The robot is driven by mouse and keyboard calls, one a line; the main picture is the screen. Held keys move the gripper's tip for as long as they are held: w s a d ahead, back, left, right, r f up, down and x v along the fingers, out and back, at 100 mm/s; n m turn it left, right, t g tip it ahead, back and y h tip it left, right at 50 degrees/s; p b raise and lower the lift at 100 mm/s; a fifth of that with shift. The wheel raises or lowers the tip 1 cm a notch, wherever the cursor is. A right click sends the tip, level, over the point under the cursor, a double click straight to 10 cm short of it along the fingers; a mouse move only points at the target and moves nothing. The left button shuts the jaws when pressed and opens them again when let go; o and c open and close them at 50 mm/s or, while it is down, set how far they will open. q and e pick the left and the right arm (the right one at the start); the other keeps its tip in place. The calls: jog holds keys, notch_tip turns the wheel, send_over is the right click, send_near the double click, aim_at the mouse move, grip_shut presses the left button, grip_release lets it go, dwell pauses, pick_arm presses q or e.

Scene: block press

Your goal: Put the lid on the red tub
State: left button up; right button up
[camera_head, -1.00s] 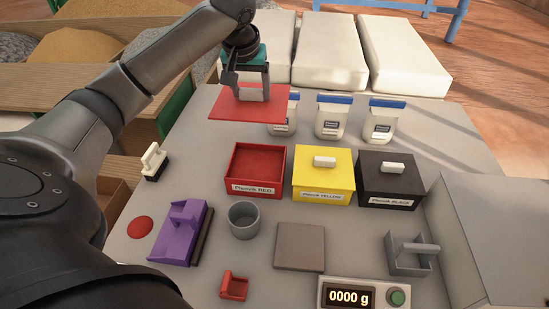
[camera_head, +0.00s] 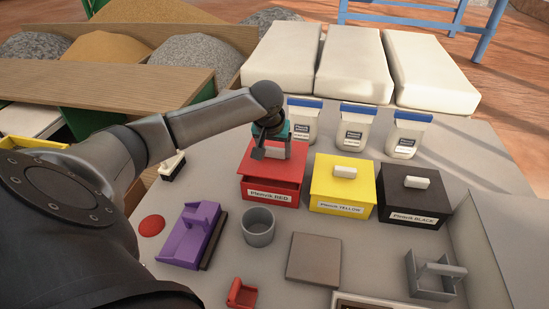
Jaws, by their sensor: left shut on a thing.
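The red tub (camera_head: 262,197), labelled "Plasmix RED" as best I can read it, stands at the left of a row of three tubs. The flat red lid (camera_head: 287,175) is over the tub's top, with a dark strip showing between the lid's front edge and the tub's front wall. I cannot tell whether the lid touches the rim all round. My left gripper (camera_head: 274,153) is shut on the lid's handle from above. The handle is largely hidden by the jaws. My right gripper is not in view.
A yellow tub (camera_head: 340,190) and a black tub (camera_head: 412,200), both lidded, stand to the right. White jars with blue tops (camera_head: 352,133) stand behind. A grey cup (camera_head: 258,227), purple holder (camera_head: 190,236) and grey plate (camera_head: 314,258) are in front.

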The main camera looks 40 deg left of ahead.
aim_at(274, 156)
pick_arm(q)
notch_tip(274, 156, down, 3)
jog(key=shift+r, duration=0.1)
jog(key=shift+f, duration=0.3)
jog(key=o, duration=1.4)
jog(key=shift+r+b, duration=0.2)
jog(key=shift+b, duration=0.1)
jog(key=p+v, duration=0.3)
jog(key=v, duration=0.9)
